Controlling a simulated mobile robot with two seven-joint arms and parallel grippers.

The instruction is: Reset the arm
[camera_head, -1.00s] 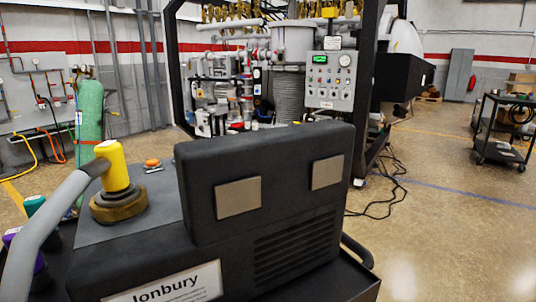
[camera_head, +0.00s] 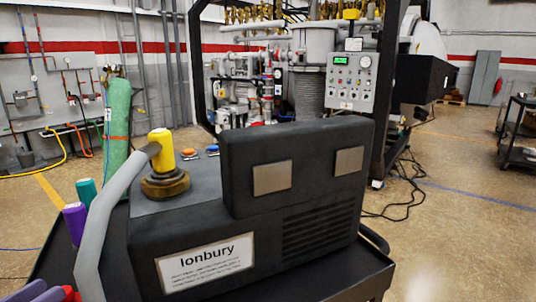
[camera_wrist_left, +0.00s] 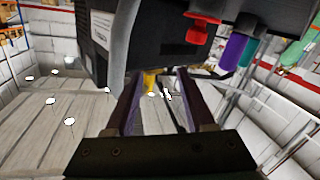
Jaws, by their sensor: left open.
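My left gripper (camera_wrist_left: 165,97) is in the left wrist view, with its two dark fingers apart and nothing seen between them. My right gripper is in neither view. The black Ionbury machine (camera_head: 290,226) stands on a dark cart in the head view. In the left wrist view the machine (camera_wrist_left: 155,35) is at the top, beyond the fingers; contact is not seen.
A teal bottle (camera_head: 86,191) and a purple bottle (camera_head: 75,222) stand at the cart's left edge. A green gas cylinder (camera_head: 117,125) is behind. The furnace control panel (camera_head: 352,82) is beyond the machine, with cables (camera_head: 400,210) on the floor. Open floor (camera_head: 460,220) lies right.

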